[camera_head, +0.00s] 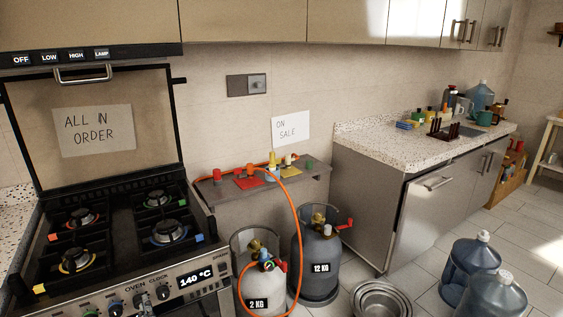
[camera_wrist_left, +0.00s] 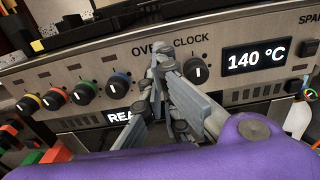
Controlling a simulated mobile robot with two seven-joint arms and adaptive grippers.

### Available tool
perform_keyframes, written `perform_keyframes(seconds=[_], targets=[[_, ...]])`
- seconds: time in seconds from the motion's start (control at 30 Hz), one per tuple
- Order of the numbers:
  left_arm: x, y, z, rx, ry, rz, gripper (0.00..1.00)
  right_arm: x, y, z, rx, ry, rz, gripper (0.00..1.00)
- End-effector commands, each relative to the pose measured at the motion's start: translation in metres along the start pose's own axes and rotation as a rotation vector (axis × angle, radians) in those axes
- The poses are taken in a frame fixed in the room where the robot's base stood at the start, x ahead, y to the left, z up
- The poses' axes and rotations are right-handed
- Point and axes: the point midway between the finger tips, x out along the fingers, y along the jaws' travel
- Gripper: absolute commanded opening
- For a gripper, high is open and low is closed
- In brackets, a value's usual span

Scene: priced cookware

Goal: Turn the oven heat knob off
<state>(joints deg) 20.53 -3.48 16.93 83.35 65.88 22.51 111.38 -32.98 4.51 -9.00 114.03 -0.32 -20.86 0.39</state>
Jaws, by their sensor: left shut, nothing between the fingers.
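The stove (camera_head: 120,245) stands at the left of the head view, its front panel at the bottom edge. The display (camera_wrist_left: 257,58) reads 140 °C; it also shows in the head view (camera_head: 195,278). My left gripper (camera_wrist_left: 158,75) is shut and empty, with its fingertips at the oven knob's place under the "OVEN" label. The fingers largely hide that knob, and I cannot tell whether they touch it. The clock knob (camera_wrist_left: 197,70) is black with a white mark, just right of the fingers. My right gripper is not in view.
Black burner knobs with coloured rings (camera_wrist_left: 118,85) line the panel left of the fingers. Gas cylinders (camera_head: 318,265) with an orange hose (camera_head: 297,215) stand right of the stove. Metal pots (camera_head: 380,300) and water jugs (camera_head: 495,295) stand on the floor.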

Motion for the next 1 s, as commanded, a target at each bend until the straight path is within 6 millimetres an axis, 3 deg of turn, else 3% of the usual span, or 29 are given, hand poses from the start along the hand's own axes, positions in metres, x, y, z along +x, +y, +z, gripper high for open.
perform_keyframes(seconds=[0.2, 0.4, 1.0], targets=[[0.025, 0.0, -0.003, 0.002, 0.002, -0.001, 0.0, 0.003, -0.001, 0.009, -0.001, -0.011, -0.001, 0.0], [0.035, 0.001, -0.001, 0.003, 0.0, 0.001, 0.0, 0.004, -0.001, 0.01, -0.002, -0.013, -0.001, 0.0], [0.039, 0.007, 0.003, 0.006, -0.009, 0.01, 0.0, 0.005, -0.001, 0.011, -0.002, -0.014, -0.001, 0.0]])
